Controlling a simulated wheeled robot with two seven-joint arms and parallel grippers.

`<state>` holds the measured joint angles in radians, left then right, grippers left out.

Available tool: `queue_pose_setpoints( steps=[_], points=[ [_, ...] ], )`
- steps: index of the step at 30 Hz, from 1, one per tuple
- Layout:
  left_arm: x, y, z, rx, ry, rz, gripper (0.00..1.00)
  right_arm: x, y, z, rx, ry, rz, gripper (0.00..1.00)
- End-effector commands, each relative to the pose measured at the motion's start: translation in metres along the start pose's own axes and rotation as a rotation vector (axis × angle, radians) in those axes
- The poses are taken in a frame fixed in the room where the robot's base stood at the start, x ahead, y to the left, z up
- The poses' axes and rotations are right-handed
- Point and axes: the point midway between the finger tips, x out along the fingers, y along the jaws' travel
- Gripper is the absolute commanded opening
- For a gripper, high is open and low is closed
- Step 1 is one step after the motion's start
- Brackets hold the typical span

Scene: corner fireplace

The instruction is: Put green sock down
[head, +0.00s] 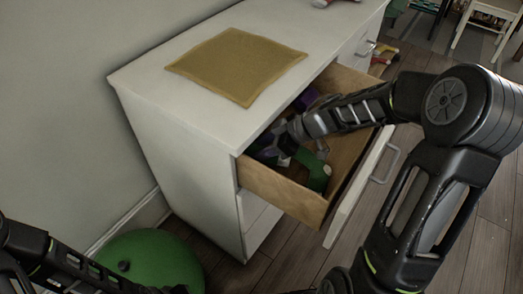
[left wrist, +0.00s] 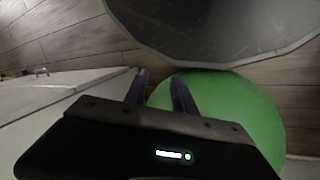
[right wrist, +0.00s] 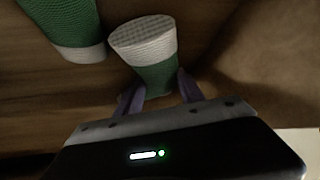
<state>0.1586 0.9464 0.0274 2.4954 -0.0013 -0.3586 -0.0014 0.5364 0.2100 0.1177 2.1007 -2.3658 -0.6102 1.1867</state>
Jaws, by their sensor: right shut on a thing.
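My right gripper (head: 284,148) reaches into the open top drawer (head: 278,190) of a white cabinet. In the right wrist view its fingers (right wrist: 160,92) are shut on a green sock (right wrist: 152,76) with a white cuff. A second green sock (right wrist: 62,20) with a white end lies beside it on the wooden drawer floor, apart from the fingers. In the head view a green sock (head: 316,174) shows in the drawer's front part; the gripper partly hides the other contents. My left gripper (left wrist: 160,88) is open and empty, over a green ball (left wrist: 225,105).
The white cabinet (head: 175,100) has a tan cloth (head: 237,65) on top, with bare surface around it. A purple item (head: 306,98) lies in the drawer. The green ball (head: 150,262) sits on the floor against the wall. Chairs (head: 485,30) stand at the far right.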

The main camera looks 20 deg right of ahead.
Motion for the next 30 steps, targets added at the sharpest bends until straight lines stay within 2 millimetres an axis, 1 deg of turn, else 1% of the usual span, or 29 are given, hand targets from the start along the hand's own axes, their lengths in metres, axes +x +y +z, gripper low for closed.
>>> queue_pose_setpoints(
  steps=[8, 23, 24, 30],
  points=[
    [-0.0007, 0.0003, -0.0001, 0.0, 0.0, 0.0, 0.32, 0.0001, -0.0001, -0.0006, 0.0, 0.0, 0.001, 0.01],
    [-0.0042, 0.0017, -0.0001, 0.001, 0.0, 0.0, 0.32, 0.0086, 0.0, 0.008, -0.001, 0.0, 0.001, 0.01],
    [-0.0042, 0.0017, -0.0001, 0.001, 0.0, 0.0, 0.32, 0.0085, 0.0, 0.008, -0.001, 0.0, 0.001, 0.47],
    [-0.0041, 0.0017, -0.0001, 0.001, 0.0, 0.0, 0.32, 0.0084, 0.0, 0.008, 0.0, 0.0, 0.001, 0.63]
  ],
)
